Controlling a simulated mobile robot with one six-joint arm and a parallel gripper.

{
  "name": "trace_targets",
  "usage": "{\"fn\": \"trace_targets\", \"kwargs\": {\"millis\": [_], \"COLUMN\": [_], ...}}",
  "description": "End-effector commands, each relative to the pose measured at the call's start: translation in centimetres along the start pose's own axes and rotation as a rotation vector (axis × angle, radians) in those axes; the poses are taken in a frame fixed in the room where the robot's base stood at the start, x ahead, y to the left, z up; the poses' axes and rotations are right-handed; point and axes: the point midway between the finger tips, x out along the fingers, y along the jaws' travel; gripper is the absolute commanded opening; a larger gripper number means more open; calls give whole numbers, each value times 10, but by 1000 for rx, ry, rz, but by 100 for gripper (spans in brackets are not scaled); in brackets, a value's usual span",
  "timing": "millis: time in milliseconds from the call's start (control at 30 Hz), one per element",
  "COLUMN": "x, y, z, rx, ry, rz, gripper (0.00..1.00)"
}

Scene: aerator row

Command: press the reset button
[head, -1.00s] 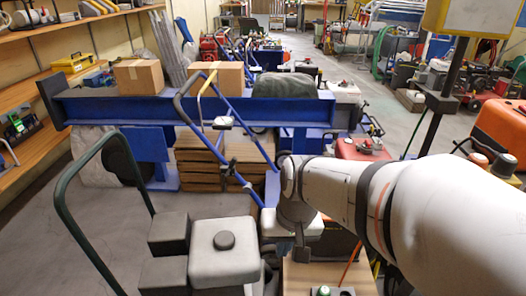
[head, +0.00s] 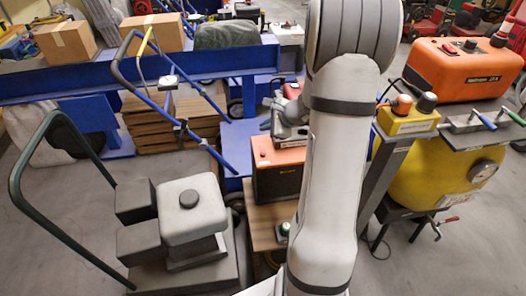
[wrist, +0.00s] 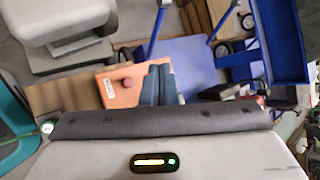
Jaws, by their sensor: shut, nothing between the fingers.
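No button carries a readable "reset" label. An orange-topped box with dark sides (head: 278,176) stands on a wooden board, with a small red knob or button (head: 263,153) on top. In the wrist view the orange top (wrist: 121,94) shows the same red button (wrist: 127,83) and a white label too small to read. Contact cannot be told.
A grey cart with a green handle (head: 42,135) carries a grey block-shaped unit (head: 190,215) at left. A blue frame (head: 195,100) stands behind. At right are a yellow box with knobs (head: 408,121), an orange case (head: 462,72) and a yellow tank (head: 415,178).

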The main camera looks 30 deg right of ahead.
Motion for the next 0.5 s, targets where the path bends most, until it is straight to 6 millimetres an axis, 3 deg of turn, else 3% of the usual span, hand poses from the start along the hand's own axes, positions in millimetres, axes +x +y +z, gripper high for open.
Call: {"fn": "trace_targets", "kwargs": {"millis": [267, 500], "x": [2, 16], "y": [2, 13], "z": [-1, -12], "rx": [-2, -2], "ry": [-1, -1], "rz": [2, 3], "gripper": [0, 0]}}
